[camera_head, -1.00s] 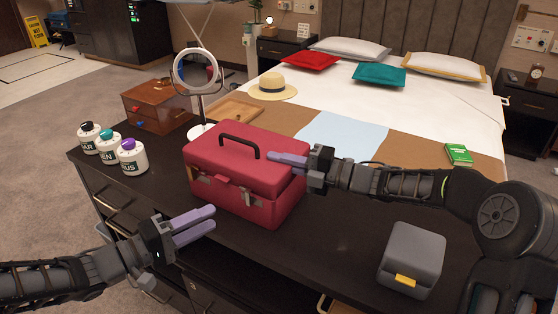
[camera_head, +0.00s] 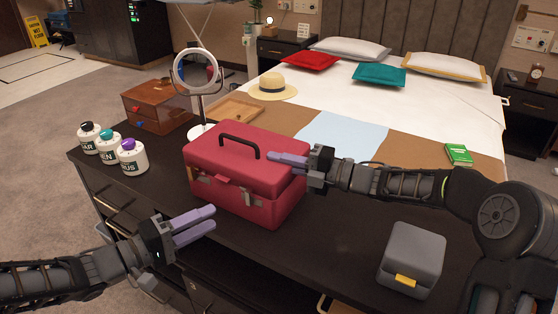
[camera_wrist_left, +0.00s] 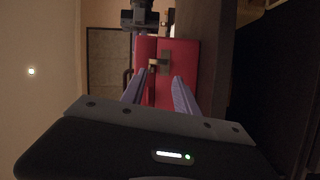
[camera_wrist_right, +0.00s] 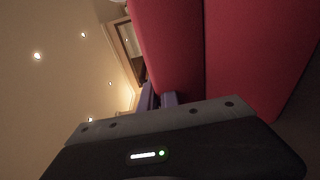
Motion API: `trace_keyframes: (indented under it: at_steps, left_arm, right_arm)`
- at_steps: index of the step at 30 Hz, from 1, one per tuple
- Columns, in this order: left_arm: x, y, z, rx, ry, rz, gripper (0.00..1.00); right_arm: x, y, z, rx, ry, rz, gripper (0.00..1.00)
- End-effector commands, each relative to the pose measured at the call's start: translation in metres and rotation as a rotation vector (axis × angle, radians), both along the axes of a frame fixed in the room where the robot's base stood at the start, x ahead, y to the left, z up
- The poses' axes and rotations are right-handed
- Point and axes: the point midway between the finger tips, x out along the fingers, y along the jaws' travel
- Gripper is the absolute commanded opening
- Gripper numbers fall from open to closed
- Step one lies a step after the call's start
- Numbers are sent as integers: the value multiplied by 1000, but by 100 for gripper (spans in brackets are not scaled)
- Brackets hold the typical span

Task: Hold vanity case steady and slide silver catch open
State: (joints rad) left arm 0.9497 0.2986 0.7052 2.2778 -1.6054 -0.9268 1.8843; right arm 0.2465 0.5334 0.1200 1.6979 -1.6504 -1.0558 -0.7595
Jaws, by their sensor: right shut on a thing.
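The red vanity case (camera_head: 235,170) stands closed and upright on the dark counter, its black handle (camera_head: 240,145) on the lid. One silver catch (camera_head: 247,199) shows at the right of its front and another (camera_head: 192,170) at the left. A catch (camera_wrist_left: 160,65) also shows on the red front in the left wrist view, ahead of my left fingers. My left gripper (camera_head: 213,219) is open and empty in front of the case, apart from it. My right gripper (camera_head: 271,158) is shut on the case at its right side; the fingertips' exact contact is partly hidden.
Several labelled jars (camera_head: 132,156), a wooden box (camera_head: 156,107) and a round mirror (camera_head: 197,72) stand left and behind. A wooden tray (camera_head: 236,109) lies behind the case. A grey box (camera_head: 411,258) with a yellow tab stands at right. The counter's front edge is below my left gripper.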

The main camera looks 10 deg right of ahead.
Motion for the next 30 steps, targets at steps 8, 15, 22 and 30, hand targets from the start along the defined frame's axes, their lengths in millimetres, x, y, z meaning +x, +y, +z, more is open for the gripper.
trace_keyframes:
  at_steps: [8, 15, 22, 30]
  left_arm:
    - [0, -4, -1, 1, 3, -9, 23]
    - [16, 32, -14, -67, 63, 72, 4]
    - [21, 50, -9, -141, 94, 105, 0]
    - [22, 49, -9, -141, 93, 105, 0]
  right_arm:
    - [0, 0, -1, 0, 1, 0, 0]
    - [0, 0, -1, 0, 1, 0, 0]
    - [0, 0, -1, 0, 1, 0, 0]
    - [0, 0, -1, 0, 1, 0, 0]
